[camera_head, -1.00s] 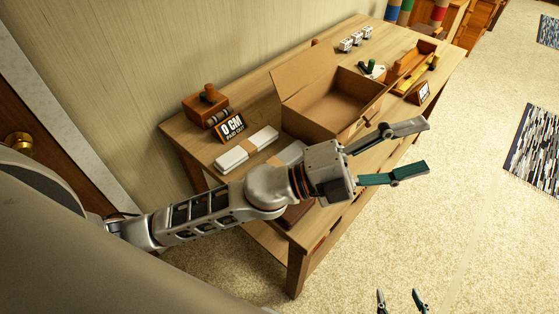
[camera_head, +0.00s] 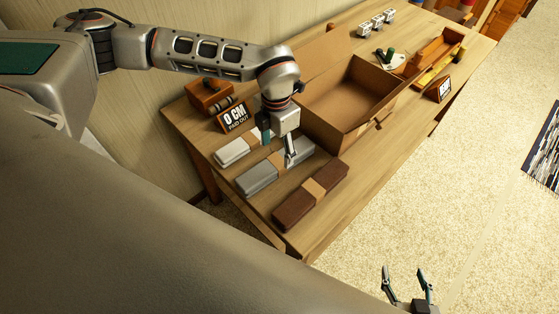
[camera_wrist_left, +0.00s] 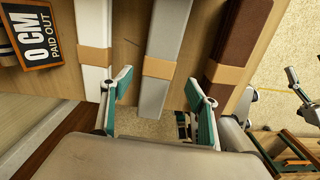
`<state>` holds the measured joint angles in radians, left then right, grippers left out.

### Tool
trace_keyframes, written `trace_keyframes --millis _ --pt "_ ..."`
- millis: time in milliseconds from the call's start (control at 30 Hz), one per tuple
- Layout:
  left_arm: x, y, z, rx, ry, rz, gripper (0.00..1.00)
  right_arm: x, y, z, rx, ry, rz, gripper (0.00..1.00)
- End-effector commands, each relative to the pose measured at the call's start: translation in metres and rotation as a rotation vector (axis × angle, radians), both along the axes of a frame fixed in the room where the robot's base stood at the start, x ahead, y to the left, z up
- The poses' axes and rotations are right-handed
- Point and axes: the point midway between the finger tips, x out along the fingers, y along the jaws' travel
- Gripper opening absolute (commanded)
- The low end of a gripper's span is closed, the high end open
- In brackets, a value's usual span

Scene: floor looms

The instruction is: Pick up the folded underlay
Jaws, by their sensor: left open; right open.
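Three folded bundles, each with a tan band, lie side by side on the table: a white one (camera_head: 232,151), a grey one (camera_head: 256,179) and a dark brown one (camera_head: 294,209). I cannot tell for sure which is the underlay. My left gripper (camera_head: 278,151) is open above the grey bundle and partly hides it and the white one. In the left wrist view, the grey bundle (camera_wrist_left: 166,35) runs between the spread fingers of the left gripper (camera_wrist_left: 158,87), with white (camera_wrist_left: 93,22) and brown (camera_wrist_left: 243,32) on either side. My right gripper (camera_head: 403,275) is open and empty over the carpet.
An open cardboard box (camera_head: 345,95) stands right beside the bundles. A "0 CM PAID OUT" sign (camera_head: 234,117) and a wooden block (camera_head: 208,93) are behind them by the wall. The table (camera_head: 330,232) has bare wood near its front edge.

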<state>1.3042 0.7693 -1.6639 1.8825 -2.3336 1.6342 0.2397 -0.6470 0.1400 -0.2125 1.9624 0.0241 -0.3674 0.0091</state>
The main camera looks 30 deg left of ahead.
Motion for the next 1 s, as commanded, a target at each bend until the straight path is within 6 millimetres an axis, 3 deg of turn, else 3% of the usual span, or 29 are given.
trace_keyframes --millis 600,867,900,1000 --pt "0.003 0.002 -0.071 0.003 0.003 0.001 0.6 -0.002 0.0 0.008 0.0 0.003 0.0 0.57" --pt "0.004 0.002 -0.075 0.001 0.001 0.001 0.6 -0.002 0.0 0.008 0.0 0.003 0.0 0.57" --pt "0.004 0.002 -0.075 0.002 0.001 0.001 0.57 -0.002 0.0 0.008 0.0 0.003 0.0 0.57" --pt "0.003 0.002 -0.075 0.002 0.001 0.001 0.31 -0.001 0.0 0.008 0.0 0.003 0.0 0.57"
